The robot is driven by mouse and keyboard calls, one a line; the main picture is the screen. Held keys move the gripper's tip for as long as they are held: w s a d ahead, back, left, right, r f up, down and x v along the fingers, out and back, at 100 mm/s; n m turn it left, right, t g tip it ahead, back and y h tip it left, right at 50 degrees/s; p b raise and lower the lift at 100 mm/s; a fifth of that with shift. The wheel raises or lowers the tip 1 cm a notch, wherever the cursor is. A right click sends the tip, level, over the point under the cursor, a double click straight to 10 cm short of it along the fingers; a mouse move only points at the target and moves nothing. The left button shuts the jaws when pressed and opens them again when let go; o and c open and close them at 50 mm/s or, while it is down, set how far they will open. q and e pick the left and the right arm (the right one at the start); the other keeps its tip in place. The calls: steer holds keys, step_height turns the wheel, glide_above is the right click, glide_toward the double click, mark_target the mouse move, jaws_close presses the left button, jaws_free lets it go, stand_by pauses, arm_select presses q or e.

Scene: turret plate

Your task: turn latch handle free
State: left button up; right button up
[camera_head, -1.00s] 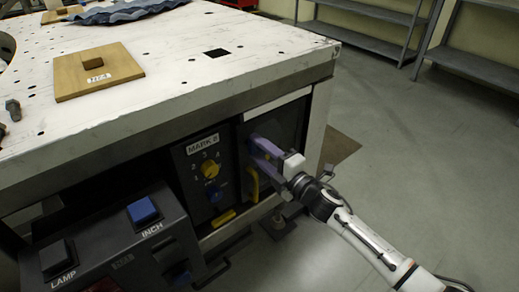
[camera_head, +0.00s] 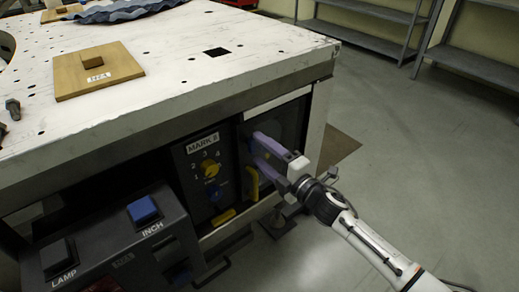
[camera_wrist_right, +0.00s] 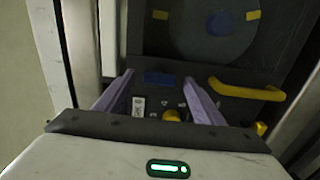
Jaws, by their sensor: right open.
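A yellow bar handle (camera_head: 252,183) is on the dark panel under the right end of the bench, just below my right gripper (camera_head: 258,149). In the right wrist view this yellow handle (camera_wrist_right: 247,91) lies to the right of the fingers, apart from them. My right gripper (camera_wrist_right: 160,79) is open, its purple fingers pointing at the panel. A blue block (camera_wrist_right: 160,78) shows between the fingertips; I cannot tell whether they touch it. A dark round plate with a blue centre (camera_wrist_right: 221,23) and yellow marks is beyond. My left gripper is out of view.
A control box (camera_head: 110,245) with LAMP and INCH buttons stands front left. The white bench top (camera_head: 200,85) overhangs. Floor at right is clear.

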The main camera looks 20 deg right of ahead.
arm_select(q)
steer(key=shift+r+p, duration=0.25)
steer(key=shift+p, duration=0.05)
arm_select(e)
steer(key=v, duration=0.9)
steer(key=shift+r, duration=0.1)
arm_select(q)
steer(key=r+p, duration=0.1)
steer(key=p, duration=0.1)
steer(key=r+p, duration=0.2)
steer(key=p, duration=0.1)
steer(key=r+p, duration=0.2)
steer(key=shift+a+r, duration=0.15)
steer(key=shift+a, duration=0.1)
arm_select(e)
steer(key=s+a+f+m+g+h, duration=0.1)
steer(key=s+a+f+m+g, duration=0.1)
steer(key=s+f+m, duration=0.2)
steer(key=s+a+f+m+g+h, duration=0.1)
steer(key=s+a+f+m+g, duration=0.2)
steer(key=s+m, duration=0.6)
steer(key=s+a+f+m+g+h, duration=0.1)
steer(key=s+a+f+m+g, duration=0.1)
steer(key=s+f+m, duration=0.4)
steer(key=s+g, duration=0.1)
steer(key=s, duration=0.4)
steer(key=shift+s+m+h, duration=0.25)
steer(key=shift+m+h, duration=0.05)
steer(key=shift+a, duration=0.15)
